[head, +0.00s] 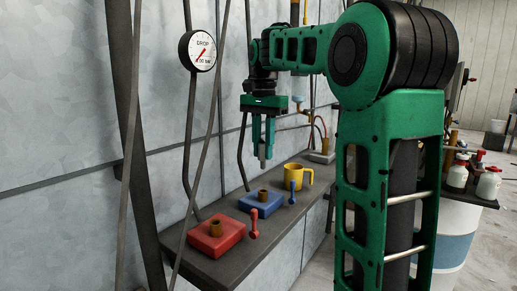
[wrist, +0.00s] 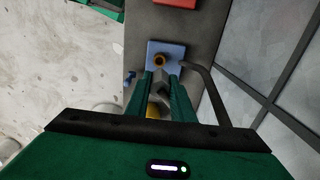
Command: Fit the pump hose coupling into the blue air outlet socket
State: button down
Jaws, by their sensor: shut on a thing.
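My gripper (head: 263,138) points down in the head view, its green fingers shut on a grey coupling (head: 263,159). The coupling hangs in the air above the shelf, apart from the blue air outlet (head: 268,207). That outlet is a blue block with an upright brass socket (head: 263,195) on top. In the wrist view, the coupling (wrist: 163,92) shows between the fingers (wrist: 161,76). The brass socket (wrist: 159,61) on the blue block (wrist: 154,45) lies just beyond the fingertips. No hose can be made out at the coupling.
A red block (head: 216,240) with a similar brass socket stands at the near left. A red lever (head: 254,222) and a blue lever (head: 292,190) stand beside the blocks. Dark pipes run down the wall beside the shelf (head: 205,267).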

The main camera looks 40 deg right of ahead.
aim_at(263, 160)
jog(key=shift+a, duration=0.1)
jog(key=shift+f, duration=2.9)
jog(key=shift+s, duration=0.15)
jog(key=shift+f, duration=1.9)
jog(key=c, duration=1.5)
grip_release()
jog(key=shift+o, duration=0.2)
notch_tip(263, 160, up, 11)
jog(key=shift+f, duration=0.15)
